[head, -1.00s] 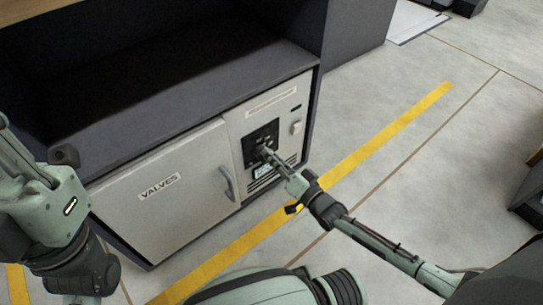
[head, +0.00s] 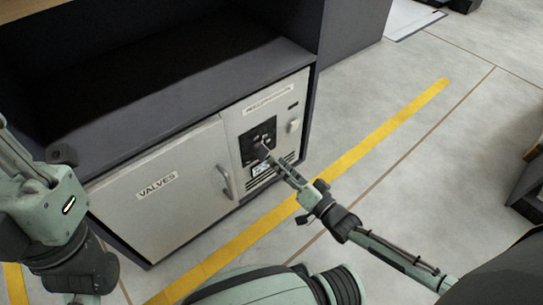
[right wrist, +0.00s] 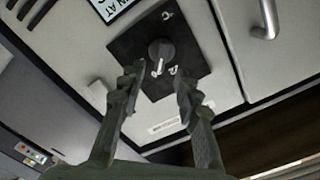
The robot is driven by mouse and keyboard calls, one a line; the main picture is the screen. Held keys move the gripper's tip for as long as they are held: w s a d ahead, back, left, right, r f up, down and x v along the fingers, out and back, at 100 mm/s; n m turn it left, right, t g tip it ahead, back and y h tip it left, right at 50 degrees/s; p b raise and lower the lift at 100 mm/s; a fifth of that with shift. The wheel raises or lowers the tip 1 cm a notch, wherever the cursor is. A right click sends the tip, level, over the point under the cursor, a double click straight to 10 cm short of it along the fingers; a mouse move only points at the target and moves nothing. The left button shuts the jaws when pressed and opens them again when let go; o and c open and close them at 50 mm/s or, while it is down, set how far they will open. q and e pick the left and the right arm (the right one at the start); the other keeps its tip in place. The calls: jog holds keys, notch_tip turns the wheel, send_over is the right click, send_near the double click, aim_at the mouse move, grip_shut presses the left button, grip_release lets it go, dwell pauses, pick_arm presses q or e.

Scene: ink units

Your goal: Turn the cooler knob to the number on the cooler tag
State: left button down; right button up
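The cooler knob (head: 263,147) is dark and round, on a black square dial plate in the panel right of the VALVES door. In the right wrist view the knob (right wrist: 160,51) has a pale mark toward the picture's bottom; the dial numbers are too small to read surely. A white tag (head: 262,169) sits below the dial; its cut-off edge shows in the wrist view (right wrist: 108,8), only partly legible. My right gripper (right wrist: 156,85) is open and empty, its fingers short of the knob, one to each side. My left gripper (head: 22,155) is partly visible at the left, away from the panel.
The VALVES door (head: 165,200) with its handle (head: 225,181) is left of the panel. A small light switch-like part (head: 294,125) is right of the dial, and dark vent slots are below. Open floor with a yellow line (head: 370,145) lies right.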

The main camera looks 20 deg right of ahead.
jog(key=v, duration=0.7)
dwell(0.4)
